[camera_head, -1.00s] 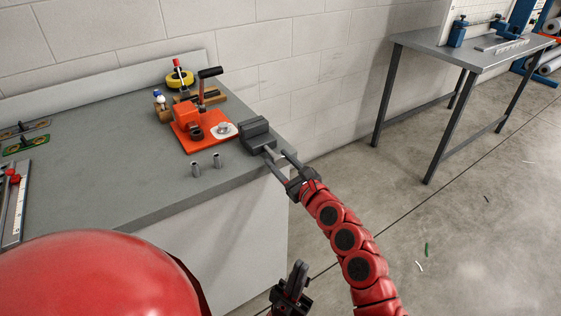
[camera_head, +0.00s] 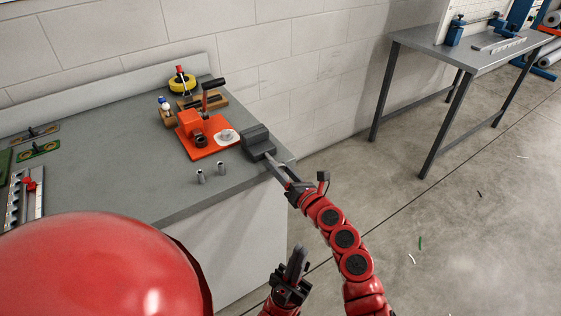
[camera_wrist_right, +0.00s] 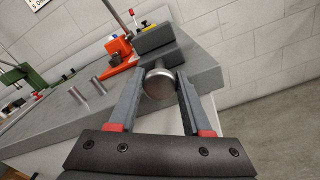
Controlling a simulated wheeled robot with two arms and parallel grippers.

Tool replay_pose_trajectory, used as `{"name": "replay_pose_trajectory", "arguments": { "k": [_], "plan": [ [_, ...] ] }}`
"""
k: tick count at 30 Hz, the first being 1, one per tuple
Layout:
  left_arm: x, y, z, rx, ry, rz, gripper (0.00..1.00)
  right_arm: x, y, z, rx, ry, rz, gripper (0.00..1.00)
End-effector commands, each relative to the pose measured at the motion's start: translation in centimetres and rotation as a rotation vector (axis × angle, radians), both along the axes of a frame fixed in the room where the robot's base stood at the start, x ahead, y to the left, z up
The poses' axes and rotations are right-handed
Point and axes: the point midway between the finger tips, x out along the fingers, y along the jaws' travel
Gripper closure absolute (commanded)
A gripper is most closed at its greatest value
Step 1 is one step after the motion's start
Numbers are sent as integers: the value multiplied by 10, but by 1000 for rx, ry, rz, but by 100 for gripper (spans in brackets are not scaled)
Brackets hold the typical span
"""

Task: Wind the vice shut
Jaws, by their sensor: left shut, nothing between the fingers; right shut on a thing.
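The grey vice (camera_head: 257,143) sits at the right corner of the grey bench, next to the orange plate. In the right wrist view the vice (camera_wrist_right: 155,40) is a dark block with a round metal knob (camera_wrist_right: 158,83) at its near end. My right gripper (camera_head: 272,163) reaches up to the vice from the front right. In the right wrist view its fingers (camera_wrist_right: 157,88) are shut on the knob, one on each side. The jaw gap of the vice cannot be made out. My left gripper (camera_head: 298,262) is shut and empty, low in front of the bench.
An orange toggle clamp fixture (camera_head: 208,148) with a black-handled lever stands left of the vice. Two small metal cylinders (camera_head: 200,176) stand on the bench (camera_head: 130,190) in front of it. A yellow tape roll (camera_head: 182,84) is behind.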

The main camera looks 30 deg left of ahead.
Motion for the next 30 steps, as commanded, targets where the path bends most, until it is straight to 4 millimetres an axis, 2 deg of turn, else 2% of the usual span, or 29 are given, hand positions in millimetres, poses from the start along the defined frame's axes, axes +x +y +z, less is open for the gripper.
{"name": "replay_pose_trajectory", "arguments": {
  "k": [1,3,12,30],
  "plan": [
    [0,0,9,0,0,0,100,1,0,5,16,38,-1,100],
    [0,0,14,0,0,0,100,1,0,4,38,90,-1,100],
    [0,0,30,0,0,0,100,1,-1,1,105,257,-2,100],
    [0,0,35,0,0,0,100,2,-1,-1,138,333,-1,100]
  ]
}}
